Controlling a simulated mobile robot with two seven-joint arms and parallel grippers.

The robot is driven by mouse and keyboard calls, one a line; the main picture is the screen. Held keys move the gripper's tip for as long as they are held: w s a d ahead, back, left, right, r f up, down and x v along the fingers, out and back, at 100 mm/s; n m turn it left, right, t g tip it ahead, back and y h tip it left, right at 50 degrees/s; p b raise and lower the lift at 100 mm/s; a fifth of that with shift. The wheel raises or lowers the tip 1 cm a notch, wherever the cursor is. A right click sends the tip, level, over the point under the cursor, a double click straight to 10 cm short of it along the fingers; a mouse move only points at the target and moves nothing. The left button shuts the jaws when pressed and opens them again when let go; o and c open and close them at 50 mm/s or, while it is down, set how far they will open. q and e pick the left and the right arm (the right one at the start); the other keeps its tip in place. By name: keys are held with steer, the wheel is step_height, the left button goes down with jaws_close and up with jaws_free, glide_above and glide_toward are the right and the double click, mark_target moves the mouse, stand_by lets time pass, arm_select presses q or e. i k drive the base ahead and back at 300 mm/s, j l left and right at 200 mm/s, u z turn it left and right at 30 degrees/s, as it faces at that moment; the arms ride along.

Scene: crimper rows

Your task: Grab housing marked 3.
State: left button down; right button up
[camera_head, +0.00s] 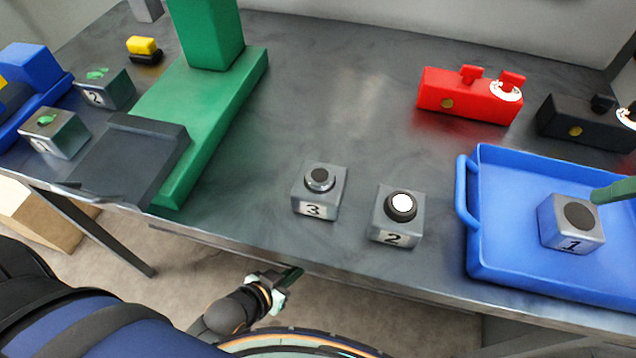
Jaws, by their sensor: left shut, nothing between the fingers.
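The housing marked 3 (318,192) is a grey cube with a dark-centred round ring on top. It stands upright on the table near the front edge, its label facing me. My left gripper (289,276) is low in front of the table edge, below and left of housing 3 in the picture. It is shut and empty, apart from the housing. The housing marked 2 (396,217), with a white-centred black ring, stands to its right. The housing marked 1 (572,232), with a dark round top, sits in the blue tray (470,262). My right gripper is not in view.
A green press-like frame (225,98) and dark plate (125,160) stand left, beside two green-topped marked cubes (56,133) (105,90). Red (455,97) and black (580,125) blocks are behind the tray. A green rod (615,190) enters right. The table's middle is clear.

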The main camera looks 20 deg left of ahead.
mark_target(325, 205)
steer(key=k+j+u, duration=0.2)
steer(key=j, duration=0.2)
steer(key=j+u, duration=0.2)
steer(key=j, duration=0.2)
steer(key=k+j+u, duration=0.2)
steer(key=j, duration=0.2)
steer(key=i, duration=0.1)
